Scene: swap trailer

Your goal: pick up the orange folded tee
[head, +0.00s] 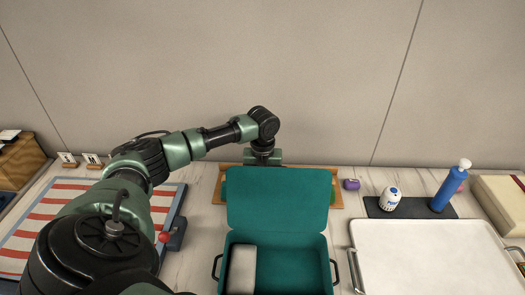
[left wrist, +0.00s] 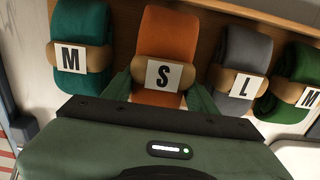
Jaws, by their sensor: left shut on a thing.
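The orange folded tee (left wrist: 168,35) lies in the left wrist view, rolled, with a tan band and a white "S" tag (left wrist: 164,75). My left gripper (left wrist: 161,95) is shut on it, one green finger on each side of the tag end. The tee still lies in line with its neighbours on the wooden tray (left wrist: 275,15). In the head view my left gripper (head: 263,160) reaches down behind the raised lid of a teal case, which hides the tees' middle and the fingertips. My right gripper is not in view.
A teal tee (left wrist: 82,35) marked M, a grey tee (left wrist: 245,55) marked L and a green tee (left wrist: 297,85) marked M flank the orange one closely. The open teal case (head: 278,200) stands in front. A white tray (head: 430,260) is at right, beside a blue bottle (head: 446,190).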

